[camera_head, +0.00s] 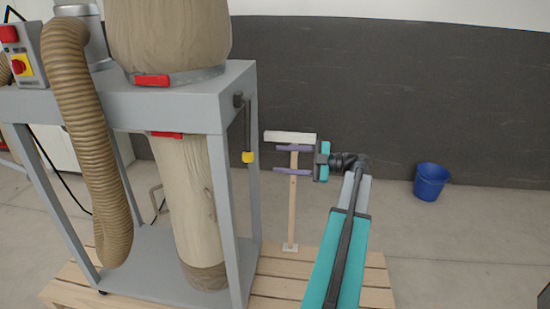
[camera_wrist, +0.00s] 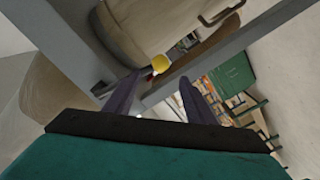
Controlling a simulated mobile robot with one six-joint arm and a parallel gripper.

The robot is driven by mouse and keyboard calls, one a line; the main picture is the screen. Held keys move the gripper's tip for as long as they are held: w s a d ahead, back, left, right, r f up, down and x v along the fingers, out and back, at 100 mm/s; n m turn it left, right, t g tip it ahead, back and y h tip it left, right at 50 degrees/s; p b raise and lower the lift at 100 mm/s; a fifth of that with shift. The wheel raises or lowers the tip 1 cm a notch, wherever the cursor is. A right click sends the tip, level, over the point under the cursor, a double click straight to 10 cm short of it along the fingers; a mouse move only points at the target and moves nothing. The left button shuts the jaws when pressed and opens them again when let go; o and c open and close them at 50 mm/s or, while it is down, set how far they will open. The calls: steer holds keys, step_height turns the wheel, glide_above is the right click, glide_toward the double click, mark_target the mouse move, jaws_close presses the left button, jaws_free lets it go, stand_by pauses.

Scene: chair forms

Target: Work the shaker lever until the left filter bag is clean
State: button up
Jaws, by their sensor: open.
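The shaker lever hangs down the right side of the grey frame as a dark rod with a yellow tip (camera_head: 248,156). My gripper (camera_head: 276,159) is open, its two purple fingers pointing left, a short gap right of the tip. In the wrist view the yellow tip (camera_wrist: 161,63) shows just beyond the gap between the open fingers (camera_wrist: 160,80), and nothing is held. A tan cloth bag (camera_head: 168,35) bulges above the frame, its top cut off. A narrower tan bag (camera_head: 190,205) hangs below, with darker cloth at its bottom. Which one is the left filter bag is unclear.
The grey frame (camera_head: 175,105) stands on a wooden pallet (camera_head: 275,290). A wooden post with a pale crosspiece (camera_head: 290,137) stands behind my fingers. A ribbed hose (camera_head: 90,140) and a switch box (camera_head: 20,55) are left. A blue bucket (camera_head: 431,182) sits right on open floor.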

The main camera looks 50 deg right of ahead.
mark_target(248, 156)
steer(key=shift+w+a, duration=0.1)
steer(key=shift+w, duration=0.1)
steer(key=shift+p+x, duration=1.05)
steer(key=shift+x, duration=4.2)
steer(key=shift+w+a+b, duration=0.4)
steer(key=shift+w, duration=0.2)
steer(key=shift+c, duration=0.3)
steer(key=c, duration=0.6)
steer(key=shift+r, duration=0.1)
